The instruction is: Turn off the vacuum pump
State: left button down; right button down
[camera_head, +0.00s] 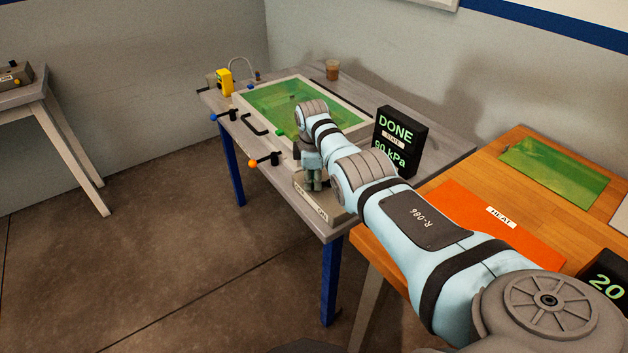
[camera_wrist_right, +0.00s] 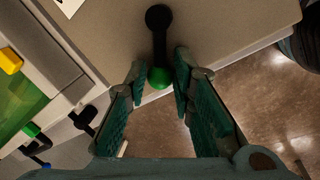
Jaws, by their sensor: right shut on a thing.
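The grey pump box (camera_head: 334,213) with small white labels sits at the front corner of the grey table; the label wording is too small to read surely. In the right wrist view a black lever (camera_wrist_right: 159,40) with a green ball knob (camera_wrist_right: 159,78) sticks out from the box's beige top (camera_wrist_right: 225,25). My right gripper (camera_head: 313,184) reaches down over the box. In the wrist view its fingers (camera_wrist_right: 159,82) are shut on the lever at the green knob. In the head view the gripper and arm hide the lever. My left gripper is not in view.
A black display (camera_head: 401,140) reads DONE and about 90 kPa. Behind my arm is a framed green bath (camera_head: 285,105). Blue-knobbed (camera_head: 217,116) and orange-knobbed (camera_head: 258,162) levers stick out at the table's left edge. A wooden table (camera_head: 460,175) with an orange HEAT mat (camera_head: 480,210) stands right.

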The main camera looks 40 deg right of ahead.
jog(key=c, duration=1.7)
grip_release()
jog(key=r, duration=0.4)
jog(key=s+a+r, duration=0.1)
jog(key=r, duration=0.6)
jog(key=shift+s+a+r, duration=0.15)
jog(key=shift+s+r, duration=0.25)
